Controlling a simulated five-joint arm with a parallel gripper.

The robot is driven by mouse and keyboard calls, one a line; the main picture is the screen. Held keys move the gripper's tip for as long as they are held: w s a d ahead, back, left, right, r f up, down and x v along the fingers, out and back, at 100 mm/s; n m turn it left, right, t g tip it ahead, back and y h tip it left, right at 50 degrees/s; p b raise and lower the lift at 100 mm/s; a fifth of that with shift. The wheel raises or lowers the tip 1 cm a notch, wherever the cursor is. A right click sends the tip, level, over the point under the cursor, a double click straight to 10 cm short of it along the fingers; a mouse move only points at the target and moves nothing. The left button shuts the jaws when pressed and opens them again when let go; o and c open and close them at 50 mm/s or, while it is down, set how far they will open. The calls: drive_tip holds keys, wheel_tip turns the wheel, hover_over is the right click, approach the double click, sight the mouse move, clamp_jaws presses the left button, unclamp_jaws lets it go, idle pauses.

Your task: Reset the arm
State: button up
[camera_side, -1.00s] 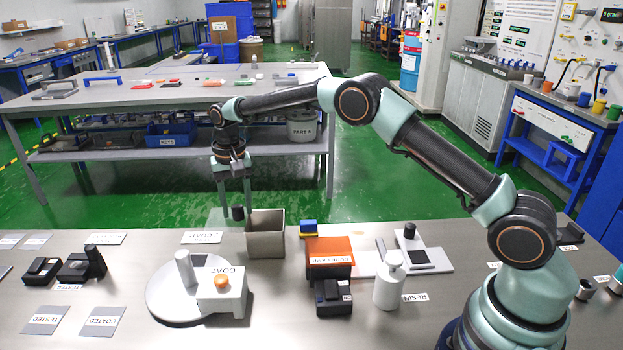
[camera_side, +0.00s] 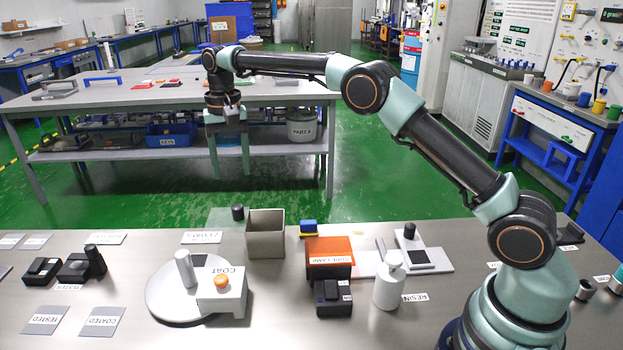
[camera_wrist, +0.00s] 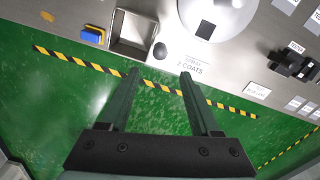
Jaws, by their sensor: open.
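My gripper (camera_side: 228,160) hangs in the air beyond the bench's far edge in the side view, above the green floor and in front of the grey table. Its two long fingers point down and stand apart with nothing between them. In the wrist view my gripper (camera_wrist: 160,75) also shows open and empty, with green floor between the fingers.
On the steel bench (camera_side: 130,265) stand an open metal bin (camera_side: 266,240), a round coating plate (camera_side: 160,300), an orange-topped lamp box (camera_side: 330,250) and a white bottle (camera_side: 389,285). A grey table (camera_side: 110,100) with a lower shelf stands behind. Free air surrounds my gripper.

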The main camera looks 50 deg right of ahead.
drive_tip(key=shift+r, duration=0.85)
drive_tip(key=s+d+r+n+t, duration=0.3)
drive_tip(key=s+d+r, duration=0.1)
drive_tip(key=s+r, duration=0.7)
drive_tip(key=s+d+f+n+t, duration=0.1)
drive_tip(key=s+f, duration=0.2)
drive_tip(key=s, duration=0.5)
drive_tip(key=s+d+f+n+t, duration=0.1)
drive_tip(key=s+f, duration=0.3)
drive_tip(key=s, duration=0.4)
drive_tip(key=shift+s+f+n+t, duration=0.15)
drive_tip(key=shift+s+n+t, duration=0.15)
drive_tip(key=shift+n, duration=0.2)
